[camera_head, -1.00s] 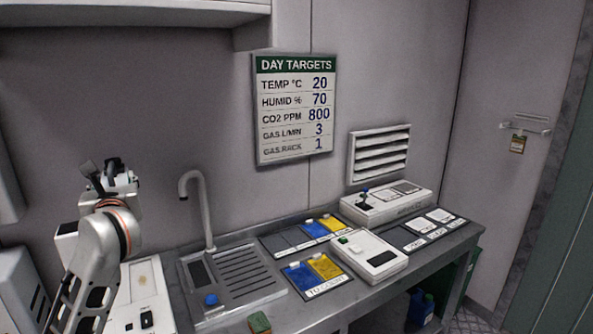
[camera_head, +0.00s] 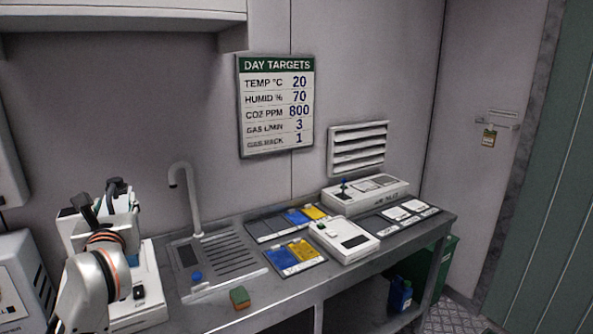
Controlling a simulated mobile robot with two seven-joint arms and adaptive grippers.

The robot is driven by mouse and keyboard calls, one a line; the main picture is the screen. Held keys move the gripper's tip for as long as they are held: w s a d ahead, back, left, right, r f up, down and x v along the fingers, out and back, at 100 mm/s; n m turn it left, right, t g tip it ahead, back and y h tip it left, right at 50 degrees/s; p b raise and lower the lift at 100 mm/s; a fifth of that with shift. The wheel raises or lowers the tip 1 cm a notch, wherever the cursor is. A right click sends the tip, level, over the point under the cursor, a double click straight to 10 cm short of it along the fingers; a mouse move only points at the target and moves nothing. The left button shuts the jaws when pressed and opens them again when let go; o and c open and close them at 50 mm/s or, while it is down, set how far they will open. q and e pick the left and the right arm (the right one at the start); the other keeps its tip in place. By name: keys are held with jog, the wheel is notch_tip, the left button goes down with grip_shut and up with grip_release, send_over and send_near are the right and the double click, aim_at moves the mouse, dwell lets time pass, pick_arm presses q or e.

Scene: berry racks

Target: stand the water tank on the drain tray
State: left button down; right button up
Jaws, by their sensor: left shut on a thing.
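My left gripper (camera_head: 98,206) is at the left of the head view, above the white machine (camera_head: 148,287). It is shut on a pale, box-like thing that looks like the water tank (camera_head: 124,226). My own wrist and dark fingers hide much of it, and I cannot tell whether it touches the machine. The drain tray (camera_head: 236,262) is a grey grooved plate set in the counter to the right of the gripper. The tray's grooved part looks bare. My right gripper is not in view.
A curved tap (camera_head: 193,205) rises behind the tray, with a blue knob (camera_head: 197,277) near the tray's front left. A green and brown sponge (camera_head: 240,297) lies at the counter's front edge. Blue and yellow cards (camera_head: 290,255) and a white device (camera_head: 345,241) are further right.

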pick_arm(q)
jog(key=s+d+f+m+t+h, duration=0.1)
jog(key=s+d+f+m+h, duration=0.1)
jog(key=s+d+f+h, duration=0.2)
jog(key=s+d+f+m+t+h, duration=0.1)
jog(key=s+d+f+m+h, duration=0.2)
jog(key=s+d+f, duration=0.8)
jog(key=s+f+h, duration=0.1)
jog(key=s+f, duration=0.2)
jog(key=f, duration=0.2)
jog(key=shift+s+d, duration=0.3)
jog(key=shift+s, duration=0.05)
jog(key=shift+f, duration=0.1)
jog(key=shift+a, duration=0.15)
